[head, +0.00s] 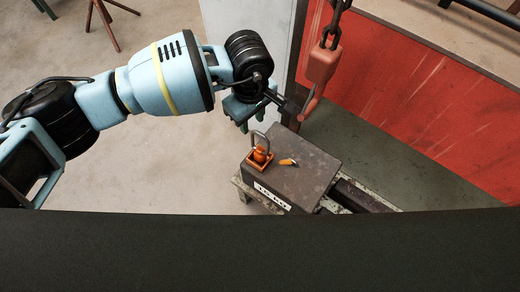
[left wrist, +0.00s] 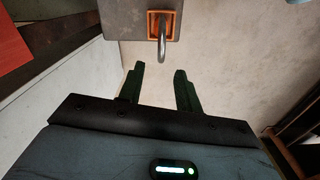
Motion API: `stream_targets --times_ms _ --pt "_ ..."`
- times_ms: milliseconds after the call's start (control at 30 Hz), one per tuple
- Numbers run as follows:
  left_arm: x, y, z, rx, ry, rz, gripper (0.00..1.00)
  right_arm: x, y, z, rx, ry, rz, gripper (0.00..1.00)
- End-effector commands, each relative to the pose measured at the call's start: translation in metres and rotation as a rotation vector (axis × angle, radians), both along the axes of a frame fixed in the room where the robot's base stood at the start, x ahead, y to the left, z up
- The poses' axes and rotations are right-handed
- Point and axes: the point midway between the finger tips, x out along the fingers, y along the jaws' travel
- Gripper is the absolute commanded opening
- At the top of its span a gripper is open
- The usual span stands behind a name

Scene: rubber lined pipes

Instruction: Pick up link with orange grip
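A grey metal link with an orange grip (head: 260,150) stands upright in a small orange square holder on a dark box. Its loop points up. In the left wrist view the link's grey loop (left wrist: 162,42) shows at the top, in front of the orange holder (left wrist: 153,24). My left gripper (head: 245,118) is above and close to the link in the head view. In the left wrist view its two dark green fingers (left wrist: 158,68) are spread apart with nothing between them, and the loop lies just beyond the tips. My right gripper is not in view.
The dark box (head: 312,168) has a white label and a small orange-yellow item (head: 288,162) on top. A red hook block (head: 322,62) hangs on a chain to the right of the gripper. A red panel (head: 420,90) stands behind.

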Motion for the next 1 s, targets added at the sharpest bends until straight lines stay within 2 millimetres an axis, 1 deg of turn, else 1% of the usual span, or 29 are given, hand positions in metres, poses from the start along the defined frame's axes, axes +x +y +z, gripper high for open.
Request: stream_targets --times_ms 33,100,267,367,467,600,700,933,967,1000 --pt "-0.001 0.000 -0.007 0.002 0.003 0.000 0.34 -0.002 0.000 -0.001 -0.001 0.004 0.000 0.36" --pt "-0.001 0.000 -0.012 -0.001 0.002 0.000 0.34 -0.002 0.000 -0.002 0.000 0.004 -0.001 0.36" --pt "-0.001 0.000 -0.013 -0.001 0.001 0.000 0.34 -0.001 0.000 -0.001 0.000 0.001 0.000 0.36" --pt "-0.001 0.000 -0.019 -0.001 0.003 0.001 0.34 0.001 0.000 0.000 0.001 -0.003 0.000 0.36" --pt "-0.002 0.001 -0.031 0.000 0.004 0.001 0.34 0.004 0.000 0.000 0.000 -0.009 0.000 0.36" --pt "-0.003 0.001 -0.052 -0.001 0.005 0.000 0.34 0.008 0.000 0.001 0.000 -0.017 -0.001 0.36" --pt "-0.002 0.001 -0.062 -0.002 0.004 0.001 0.34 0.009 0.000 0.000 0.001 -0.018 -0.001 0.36" --pt "-0.002 0.001 -0.065 -0.002 0.002 0.000 0.34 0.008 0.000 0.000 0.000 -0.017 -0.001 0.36" --pt "-0.002 0.001 -0.065 -0.001 0.001 0.000 0.33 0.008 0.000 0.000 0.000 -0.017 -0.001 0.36" --pt "-0.002 0.001 -0.064 -0.002 0.002 0.000 0.28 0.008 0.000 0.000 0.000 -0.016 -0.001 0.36"
